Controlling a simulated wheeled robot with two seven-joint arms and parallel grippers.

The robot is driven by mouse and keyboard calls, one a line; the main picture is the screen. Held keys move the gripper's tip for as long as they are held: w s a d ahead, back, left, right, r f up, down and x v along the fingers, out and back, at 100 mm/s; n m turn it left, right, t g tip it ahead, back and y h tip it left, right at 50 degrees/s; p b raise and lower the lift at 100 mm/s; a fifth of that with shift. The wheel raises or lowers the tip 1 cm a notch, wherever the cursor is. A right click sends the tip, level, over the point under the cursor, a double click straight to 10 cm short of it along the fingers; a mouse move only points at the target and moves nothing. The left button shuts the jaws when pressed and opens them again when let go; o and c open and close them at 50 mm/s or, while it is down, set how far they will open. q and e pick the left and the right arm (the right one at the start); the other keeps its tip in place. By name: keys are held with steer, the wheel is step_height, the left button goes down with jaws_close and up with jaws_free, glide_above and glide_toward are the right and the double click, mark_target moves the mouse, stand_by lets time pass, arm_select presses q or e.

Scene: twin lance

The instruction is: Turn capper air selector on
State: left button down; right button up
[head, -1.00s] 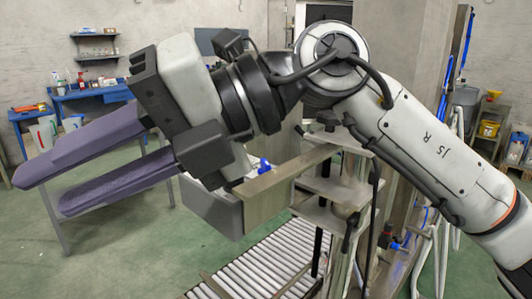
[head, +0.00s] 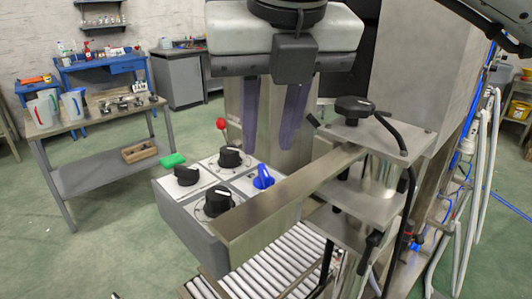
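A grey control box (head: 185,218) stands left of centre. Its top carries several black knobs, one of them the rear knob (head: 230,157), and a blue selector handle (head: 263,177) at the right. No readable label shows which one is the capper air selector. My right gripper (head: 270,143) points down just behind the blue handle in the picture. Its two purple fingers are apart, with nothing visible between them. The gap in depth to the handle is hard to judge. My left gripper is out of view.
A steel bar (head: 285,192) runs along the box's right side to a steel bracket with a black knob (head: 354,106). A roller conveyor (head: 265,265) lies below. A red-tipped lever (head: 221,124) stands behind the box. A side table (head: 95,170) is at left.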

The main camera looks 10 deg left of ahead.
mark_target(263, 168)
steer(key=x, duration=0.4)
steer(key=shift+w+f, duration=0.1)
steer(key=shift+f, duration=0.15)
steer(key=shift+w+a+f, duration=0.1)
steer(key=shift+w+f, duration=0.1)
steer(key=shift+f, duration=0.5)
jaws_close()
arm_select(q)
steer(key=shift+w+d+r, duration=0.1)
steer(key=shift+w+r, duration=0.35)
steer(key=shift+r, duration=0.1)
